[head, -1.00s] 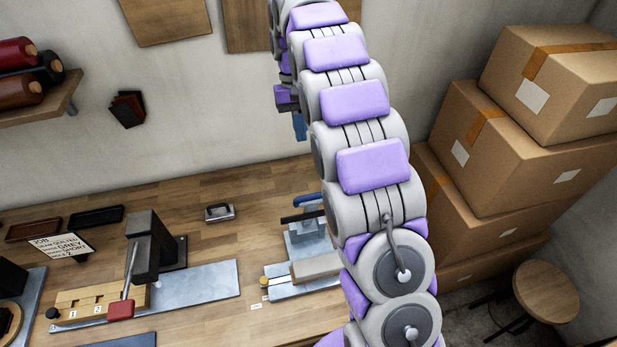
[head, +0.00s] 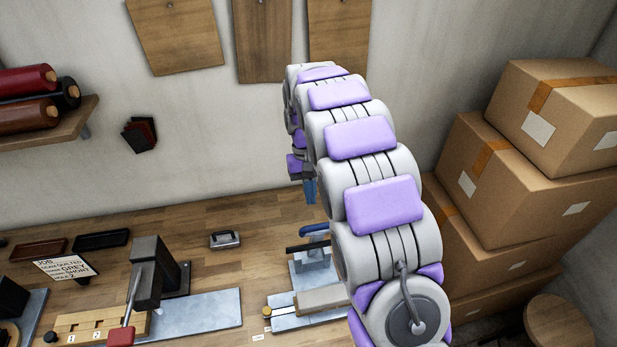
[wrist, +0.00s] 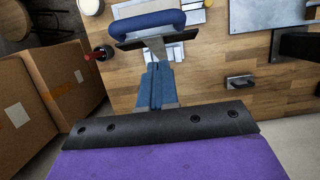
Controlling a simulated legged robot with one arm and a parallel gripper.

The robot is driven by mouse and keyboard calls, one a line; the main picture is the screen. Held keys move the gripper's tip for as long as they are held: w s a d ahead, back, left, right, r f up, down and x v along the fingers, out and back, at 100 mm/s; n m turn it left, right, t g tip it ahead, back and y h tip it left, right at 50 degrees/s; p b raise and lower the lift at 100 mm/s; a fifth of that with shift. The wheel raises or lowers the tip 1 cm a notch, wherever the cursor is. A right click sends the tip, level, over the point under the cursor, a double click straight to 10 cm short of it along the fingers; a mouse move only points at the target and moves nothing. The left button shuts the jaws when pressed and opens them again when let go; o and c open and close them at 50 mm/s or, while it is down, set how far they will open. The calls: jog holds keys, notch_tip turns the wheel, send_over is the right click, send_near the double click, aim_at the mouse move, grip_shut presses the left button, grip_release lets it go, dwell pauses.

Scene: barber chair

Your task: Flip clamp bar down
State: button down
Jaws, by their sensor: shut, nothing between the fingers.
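The clamp (head: 308,268) stands on the workbench, partly behind my arm in the head view. It has a black bar (head: 304,247) and a blue handle (head: 314,229). In the wrist view the blue handle (wrist: 148,22) lies across the top, with the dark bar (wrist: 150,40) just beside it. My gripper (head: 310,197) points down, just above the blue handle in the head picture. In the wrist view its blue fingers (wrist: 156,72) are together and empty, pointing at the bar. I cannot tell whether they touch the clamp.
A dark post (head: 150,275) with a red-ended lever stands to the left. A small metal-and-black item (head: 225,239) lies between on the bench (head: 200,220). Stacked boxes (head: 520,220) crowd the right.

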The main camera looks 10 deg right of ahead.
jog(key=shift+s+f, duration=0.65)
jog(key=shift+s, duration=0.3)
jog(key=shift+s+f, duration=0.6)
jog(key=shift+s, duration=0.35)
